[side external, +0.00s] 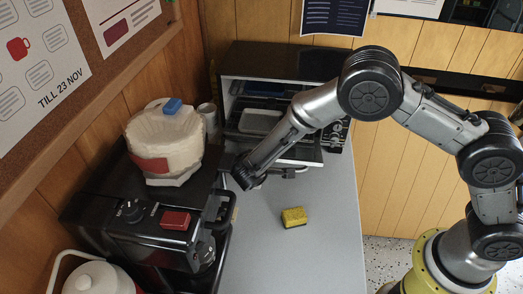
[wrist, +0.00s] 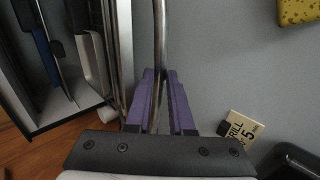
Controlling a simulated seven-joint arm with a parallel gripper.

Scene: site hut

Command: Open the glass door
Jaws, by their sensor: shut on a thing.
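The black oven (side external: 235,58) stands at the back of the grey counter, with its front open enough to show a pale tray (side external: 259,121) inside. Its glass door (side external: 303,154) is tilted down and outward, partly hidden by my arm; I cannot tell the exact angle. The metal door handle (side external: 290,172) runs along the door's outer edge. My gripper (side external: 246,179) is at the handle's left part. In the wrist view the purple fingers of my gripper (wrist: 161,78) are shut around the handle bar (wrist: 160,35). The oven's interior shows at the left there.
A yellow sponge (side external: 293,217) lies on the counter (side external: 270,258) in front of the oven. A black machine (side external: 125,238) with a red box (side external: 175,220) and a pale pot (side external: 165,140) stand at left. A small yellow label (wrist: 241,127) shows in the wrist view. The counter's right is clear.

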